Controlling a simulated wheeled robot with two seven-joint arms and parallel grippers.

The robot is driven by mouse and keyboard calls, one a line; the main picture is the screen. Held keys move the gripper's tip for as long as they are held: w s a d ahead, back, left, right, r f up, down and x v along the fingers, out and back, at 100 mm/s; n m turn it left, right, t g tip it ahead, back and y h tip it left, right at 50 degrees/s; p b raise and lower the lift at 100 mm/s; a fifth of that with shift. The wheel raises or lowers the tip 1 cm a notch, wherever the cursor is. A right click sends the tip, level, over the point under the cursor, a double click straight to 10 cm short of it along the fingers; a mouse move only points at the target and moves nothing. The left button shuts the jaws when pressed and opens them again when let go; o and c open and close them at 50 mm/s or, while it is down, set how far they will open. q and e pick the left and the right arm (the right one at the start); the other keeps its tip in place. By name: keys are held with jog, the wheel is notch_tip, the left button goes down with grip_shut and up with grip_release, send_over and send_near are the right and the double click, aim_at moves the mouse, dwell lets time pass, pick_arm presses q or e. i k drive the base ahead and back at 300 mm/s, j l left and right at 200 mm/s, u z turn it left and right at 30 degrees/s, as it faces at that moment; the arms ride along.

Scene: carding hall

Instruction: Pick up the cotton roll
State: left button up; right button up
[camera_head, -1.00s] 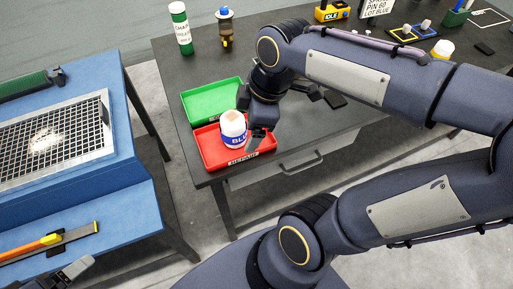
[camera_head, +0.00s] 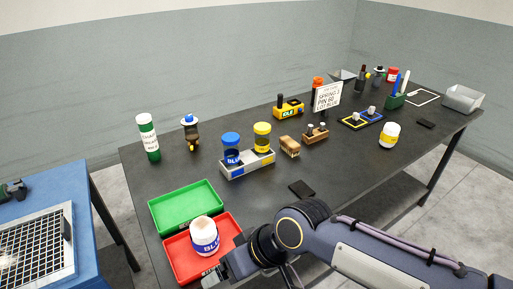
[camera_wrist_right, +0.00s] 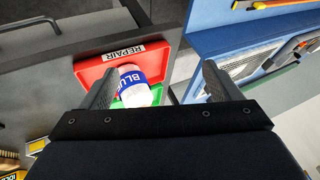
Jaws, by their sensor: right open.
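A white roll with a blue band and a tan top (camera_head: 204,238), seemingly the cotton roll, stands in a red tray (camera_head: 229,226) at the bench's near left. My right gripper (camera_head: 222,268) is just to the roll's lower right, by the tray's near edge. In the right wrist view the roll (camera_wrist_right: 135,85) shows beyond the open fingers (camera_wrist_right: 160,70), nearer the left finger; the gap between them holds nothing. The tray's REPAIR label (camera_wrist_right: 124,51) shows there too. My left gripper is out of view.
A green tray (camera_head: 187,206) adjoins the red one. A grey rack (camera_head: 247,165) with blue-capped and yellow-capped jars, a green bottle (camera_head: 148,140) and a sign (camera_head: 327,97) stand behind. A dark flat block (camera_head: 301,188) lies right of the trays. A blue bench (camera_head: 40,215) is at left.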

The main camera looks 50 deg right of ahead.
aim_at(390, 134)
jog(key=z, duration=2.6)
jog(key=u, duration=0.4)
jog(key=i+l+u, duration=0.15)
jog(key=u, duration=0.25)
jog(key=i+l+u, duration=0.15)
jog(key=l+u, duration=0.2)
jog(key=i+l+u, duration=0.1)
jog(key=u, duration=0.3)
jog(key=i+l+u, duration=0.25)
jog(key=l, duration=1.1)
jog(key=l+u, duration=0.3)
jog(key=l, duration=1.8)
jog(key=i, duration=0.05)
